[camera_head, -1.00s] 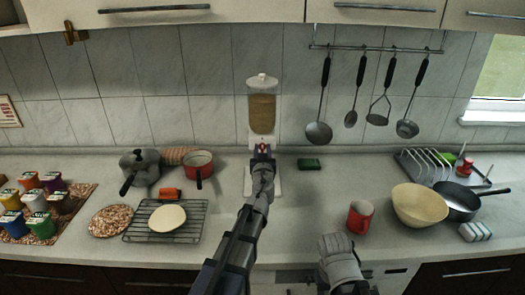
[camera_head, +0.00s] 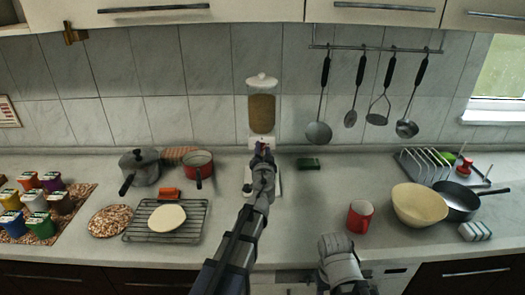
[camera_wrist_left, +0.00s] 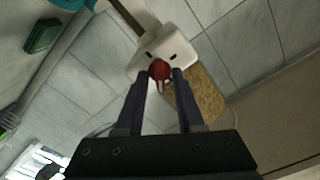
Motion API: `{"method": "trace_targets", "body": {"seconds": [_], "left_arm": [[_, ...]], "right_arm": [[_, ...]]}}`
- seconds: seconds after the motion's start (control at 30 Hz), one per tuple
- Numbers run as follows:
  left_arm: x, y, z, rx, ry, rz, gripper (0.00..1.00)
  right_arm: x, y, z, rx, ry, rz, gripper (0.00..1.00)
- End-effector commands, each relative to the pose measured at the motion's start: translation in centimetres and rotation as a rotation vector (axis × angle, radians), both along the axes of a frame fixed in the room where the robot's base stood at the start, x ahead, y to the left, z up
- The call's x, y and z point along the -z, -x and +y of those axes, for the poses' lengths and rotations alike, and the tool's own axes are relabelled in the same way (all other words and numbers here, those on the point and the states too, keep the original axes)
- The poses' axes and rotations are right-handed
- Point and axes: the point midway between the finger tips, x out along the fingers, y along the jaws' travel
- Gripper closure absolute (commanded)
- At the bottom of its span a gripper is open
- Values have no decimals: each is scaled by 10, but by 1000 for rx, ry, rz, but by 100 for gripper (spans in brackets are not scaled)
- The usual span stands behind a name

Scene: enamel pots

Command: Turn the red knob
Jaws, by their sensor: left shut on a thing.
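The dispenser (camera_head: 262,112) is a clear container of tan grain on a white stand, against the tiled wall. Its red knob (camera_wrist_left: 159,70) sits on the white housing, and the wrist view shows it between my left fingers. My left gripper (camera_wrist_left: 159,79) is shut on the red knob. In the head view my left gripper (camera_head: 262,149) is in front of the dispenser and hides most of the knob. My right gripper (camera_head: 335,243) is low over the counter's front edge, away from the dispenser; its fingers cannot be made out.
A green sponge (camera_head: 308,164) lies right of the dispenser. A red pot (camera_head: 199,166) and a grey pot (camera_head: 142,168) stand to its left.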

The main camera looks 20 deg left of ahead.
Motion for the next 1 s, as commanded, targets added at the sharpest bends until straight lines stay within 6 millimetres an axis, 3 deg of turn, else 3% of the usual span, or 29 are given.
{"method": "trace_targets", "body": {"seconds": [0.6, 1.0], "left_arm": [[2, 0, -2, 0, -554, 159, 100], [3, 0, -2, 1, -816, 235, 100]], "right_arm": [[2, 0, 0, 0, 0, 0, 50], [3, 0, 0, 0, 0, 0, 50]]}}
